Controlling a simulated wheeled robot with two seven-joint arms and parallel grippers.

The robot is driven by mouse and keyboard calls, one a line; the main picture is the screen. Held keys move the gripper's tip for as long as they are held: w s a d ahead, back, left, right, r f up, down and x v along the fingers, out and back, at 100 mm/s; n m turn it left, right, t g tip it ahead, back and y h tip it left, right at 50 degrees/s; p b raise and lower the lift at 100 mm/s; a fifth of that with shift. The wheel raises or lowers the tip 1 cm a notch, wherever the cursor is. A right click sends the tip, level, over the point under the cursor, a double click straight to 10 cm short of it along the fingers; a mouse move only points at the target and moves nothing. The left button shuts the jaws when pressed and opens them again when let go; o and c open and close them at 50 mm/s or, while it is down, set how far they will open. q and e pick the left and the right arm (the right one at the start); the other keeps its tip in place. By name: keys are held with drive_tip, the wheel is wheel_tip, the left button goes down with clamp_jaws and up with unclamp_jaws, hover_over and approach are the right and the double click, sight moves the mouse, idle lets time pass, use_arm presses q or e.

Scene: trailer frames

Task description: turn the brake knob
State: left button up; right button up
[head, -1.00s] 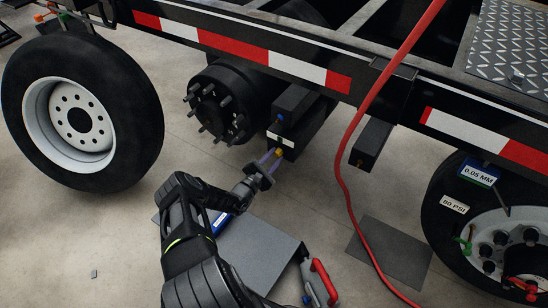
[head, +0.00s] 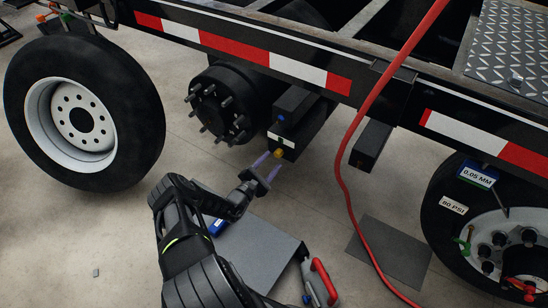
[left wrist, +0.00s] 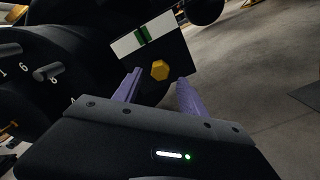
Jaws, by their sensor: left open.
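The brake knob (head: 279,153) is a small yellow, many-sided knob low on the end face of a black box (head: 300,122) hung under the trailer frame. It also shows in the left wrist view (left wrist: 160,70), beyond and between the fingertips. My left gripper (head: 273,161) has two purple fingers, spread open and empty, pointing at the knob with a small gap before it. The fingers also show in the left wrist view (left wrist: 160,77). A white label with a green band (left wrist: 142,36) sits above the knob. My right gripper is not in view.
A red hose (head: 341,160) hangs right of the box. A studded hub (head: 222,103) is left of it, and a loose wheel (head: 82,120) stands farther left.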

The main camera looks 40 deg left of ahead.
use_arm(q)
drive_tip(key=s, duration=0.3)
drive_tip(key=s+p, duration=0.1)
drive_tip(key=shift+s+d, duration=0.3)
drive_tip(key=shift+s, duration=0.05)
